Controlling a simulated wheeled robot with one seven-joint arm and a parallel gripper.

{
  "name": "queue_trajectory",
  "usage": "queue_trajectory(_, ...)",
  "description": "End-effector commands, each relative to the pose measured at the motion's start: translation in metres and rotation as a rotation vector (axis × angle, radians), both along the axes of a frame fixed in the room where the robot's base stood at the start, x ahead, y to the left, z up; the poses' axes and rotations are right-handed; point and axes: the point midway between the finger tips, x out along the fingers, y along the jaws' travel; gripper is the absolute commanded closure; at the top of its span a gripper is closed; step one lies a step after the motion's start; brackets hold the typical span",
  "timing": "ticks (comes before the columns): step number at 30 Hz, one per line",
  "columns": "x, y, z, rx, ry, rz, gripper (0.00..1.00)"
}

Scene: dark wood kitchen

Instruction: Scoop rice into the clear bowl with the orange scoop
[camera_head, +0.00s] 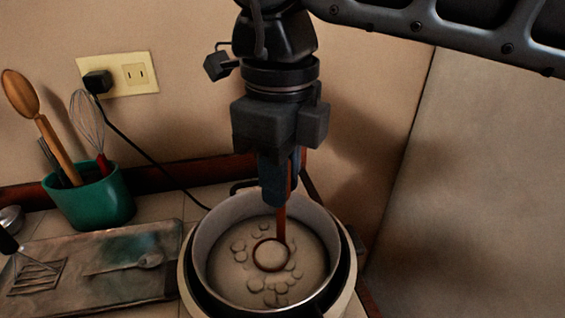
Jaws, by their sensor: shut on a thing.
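The orange scoop (283,228) hangs handle-up from my gripper (278,196). My gripper is shut on the upper part of its handle and points straight down above the pot. The scoop's round ring-like head (271,254) is inside the pot, at the surface of the pale contents. I cannot tell how deep the scoop head sits. No clear bowl shows in this view.
A green holder (95,205) with a wooden spoon (40,120) and whisk (90,125) stands at the left. A worn tray (110,275) holds a spatula (36,276) and spoon (140,262). A black cord runs from the wall outlet (118,74) towards the pot. Walls stand close behind and right.

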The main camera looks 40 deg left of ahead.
Motion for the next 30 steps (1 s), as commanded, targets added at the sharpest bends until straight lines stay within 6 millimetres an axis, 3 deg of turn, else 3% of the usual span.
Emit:
queue_trajectory(7, -0.006, -0.001, -0.021, 0.0, 0.001, -0.001, 1.0)
queue_trajectory(12, -0.02, -0.002, -0.018, 0.001, 0.002, 0.001, 1.0)
queue_trajectory(30, -0.016, -0.002, 0.033, 0.001, 0.0, -0.001, 1.0)
